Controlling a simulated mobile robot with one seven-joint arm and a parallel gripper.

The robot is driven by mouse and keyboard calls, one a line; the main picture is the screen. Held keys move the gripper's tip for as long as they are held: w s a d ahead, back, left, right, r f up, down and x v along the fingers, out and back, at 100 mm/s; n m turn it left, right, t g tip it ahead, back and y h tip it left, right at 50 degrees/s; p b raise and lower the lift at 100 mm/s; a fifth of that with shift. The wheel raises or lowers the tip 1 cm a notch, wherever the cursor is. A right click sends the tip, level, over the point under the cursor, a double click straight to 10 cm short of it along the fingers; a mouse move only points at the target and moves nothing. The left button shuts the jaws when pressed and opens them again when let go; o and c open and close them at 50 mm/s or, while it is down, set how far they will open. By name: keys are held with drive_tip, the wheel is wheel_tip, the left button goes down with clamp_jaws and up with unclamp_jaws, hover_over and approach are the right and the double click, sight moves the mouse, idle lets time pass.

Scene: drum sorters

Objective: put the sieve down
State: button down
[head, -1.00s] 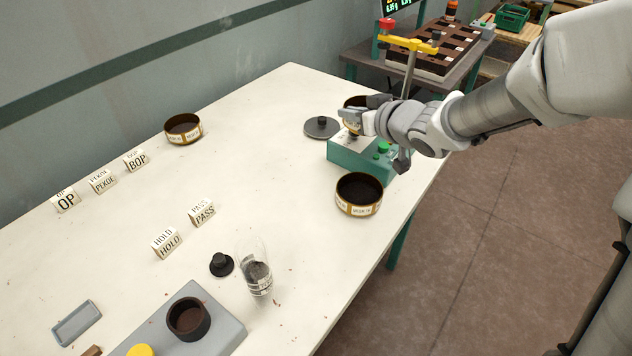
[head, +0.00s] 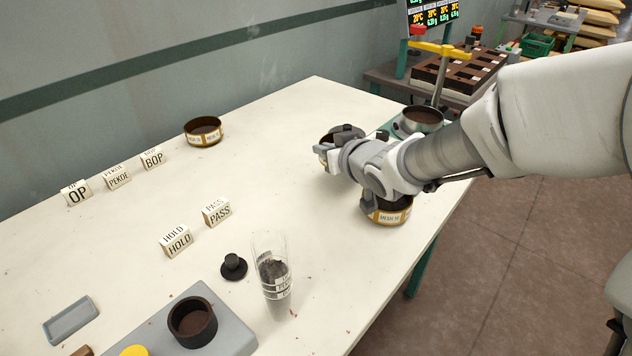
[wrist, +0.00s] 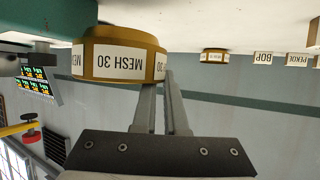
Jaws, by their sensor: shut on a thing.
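My gripper (head: 325,156) is shut on a brass sieve with a dark inside (head: 328,144). The arm and jaws cover much of it in the head view. In the upside-down wrist view my fingers (wrist: 162,92) meet the wall of the brass sieve, labelled MESH 30 (wrist: 123,62). The sieve is over the white table (head: 280,200), left of the green shaker (head: 384,132). I cannot tell whether it touches the table. A second brass sieve (head: 390,217) stands near the right edge, partly behind my arm. A third (head: 203,138) stands at the back left.
OP (head: 78,196), PEKOE (head: 118,180), BOP (head: 153,160), HOLD (head: 178,243) and PASS (head: 217,213) cards stand left. A glass cylinder (head: 272,272) and black knob (head: 234,267) are in front. The middle table is clear.

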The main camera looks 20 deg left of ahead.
drive_tip(key=shift+s+a+f+b, duration=0.2)
drive_tip(key=shift+s+a+f, duration=0.1)
drive_tip(key=shift+a, duration=0.2)
drive_tip(key=shift+s+a+f+b, duration=0.15)
drive_tip(key=shift+a+f, duration=0.15)
drive_tip(key=shift+a, duration=0.15)
wheel_tip(320, 180, down, 4)
drive_tip(key=shift+f+b, duration=0.1)
drive_tip(key=shift+b, duration=0.85)
drive_tip(key=c, duration=1.4)
unclamp_jaws()
drive_tip(key=o, duration=0.4)
drive_tip(key=shift+o, duration=0.2)
